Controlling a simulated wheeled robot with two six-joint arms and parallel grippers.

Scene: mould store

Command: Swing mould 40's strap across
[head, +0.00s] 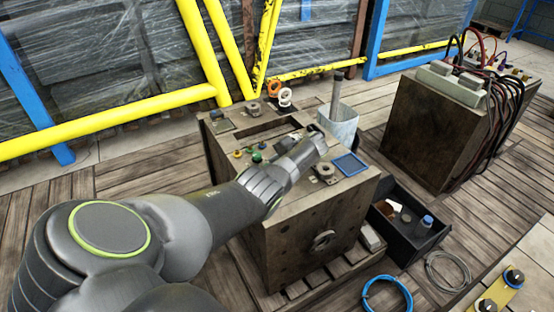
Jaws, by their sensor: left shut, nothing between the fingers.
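A brown steel mould block (318,215) stands on a wooden pallet in the middle of the head view. No number can be read on it, so I cannot tell whether it is mould 40. My left arm reaches over its top from the left. My left gripper (318,141) is shut and empty, over the top near the far right edge. I cannot tell whether it touches anything. The arm hides part of the top, and I cannot clearly make out the strap. My right gripper is out of view.
A second mould (430,128) with hoses stands at the right. A grey bucket (342,128) stands behind the near block. A blue frame (349,164) lies on its top. A black bin (408,240), a blue hose coil (387,296) and yellow rails (120,128) surround it.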

